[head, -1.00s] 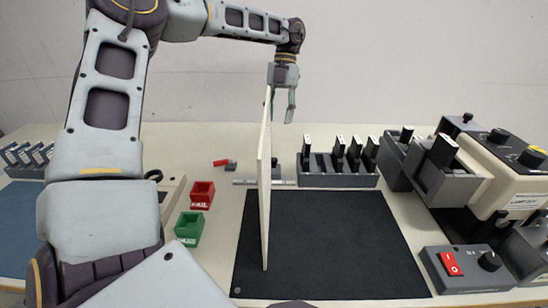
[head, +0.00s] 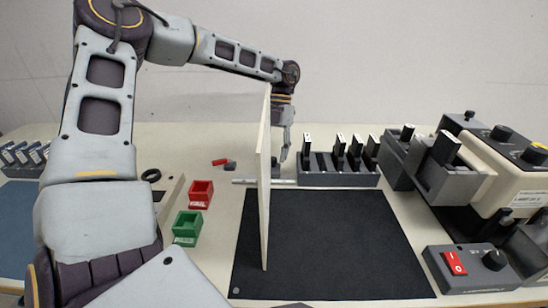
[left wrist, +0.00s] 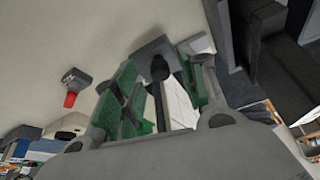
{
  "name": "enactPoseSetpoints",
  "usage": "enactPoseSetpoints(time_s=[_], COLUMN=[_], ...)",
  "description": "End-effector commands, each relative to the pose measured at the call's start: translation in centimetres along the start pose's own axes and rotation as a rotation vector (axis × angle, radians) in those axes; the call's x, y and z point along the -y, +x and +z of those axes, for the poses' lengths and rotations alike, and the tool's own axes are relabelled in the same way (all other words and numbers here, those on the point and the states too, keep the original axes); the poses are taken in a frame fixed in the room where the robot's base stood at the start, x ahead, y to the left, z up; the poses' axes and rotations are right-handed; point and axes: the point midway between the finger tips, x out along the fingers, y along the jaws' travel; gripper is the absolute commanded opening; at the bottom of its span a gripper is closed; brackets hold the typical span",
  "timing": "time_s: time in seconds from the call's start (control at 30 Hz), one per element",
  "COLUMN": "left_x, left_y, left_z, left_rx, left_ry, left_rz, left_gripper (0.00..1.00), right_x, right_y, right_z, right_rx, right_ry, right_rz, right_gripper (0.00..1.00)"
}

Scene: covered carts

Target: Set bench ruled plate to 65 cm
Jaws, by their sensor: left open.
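A thin pale upright board (head: 263,195) stands edge-on over the dark mat (head: 330,240) in the head view. A narrow light bar (head: 243,181) lies behind the mat, passing behind the board; no scale figures are readable on it. My left gripper (head: 283,150) hangs down behind the board, just above the bar, partly hidden by the board. In the left wrist view its green-padded fingers (left wrist: 160,90) are open. A dark round knob (left wrist: 160,67) on a grey block (left wrist: 147,50) shows between and beyond the fingertips, not visibly gripped. My right gripper is not in view.
A grey rack (head: 338,178) with several dark slotted pieces stands right of my left gripper. A red bin (head: 201,194) and a green bin (head: 187,228) stand left of the mat. An instrument (head: 505,160) and a switch box (head: 470,268) are at the right.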

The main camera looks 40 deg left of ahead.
Motion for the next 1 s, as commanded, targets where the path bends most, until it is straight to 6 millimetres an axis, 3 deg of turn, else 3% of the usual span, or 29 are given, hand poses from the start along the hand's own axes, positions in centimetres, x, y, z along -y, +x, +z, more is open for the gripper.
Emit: enactPoseSetpoints(time_s=[0.2, 0.57, 0.9, 1.0], left_x=[0.0, 0.0, 0.0, 0.0], left_y=[1.5, 1.7, 1.7, 1.7], left_z=[0.0, 0.0, 0.0, 0.0], left_rx=[0.0, 0.0, -0.001, -0.001], left_ry=[0.001, 0.001, 0.0, 0.0], left_rz=[0.0, 0.0, 0.0, 0.0], left_gripper=[0.42, 0.42, 0.0, 0.0], right_x=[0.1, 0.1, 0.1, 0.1], right_y=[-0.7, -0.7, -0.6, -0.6], right_z=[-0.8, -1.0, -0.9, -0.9], right_rx=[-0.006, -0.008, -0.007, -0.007], right_ry=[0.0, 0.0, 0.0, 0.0], right_rz=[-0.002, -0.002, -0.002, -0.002], right_gripper=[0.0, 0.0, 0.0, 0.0])
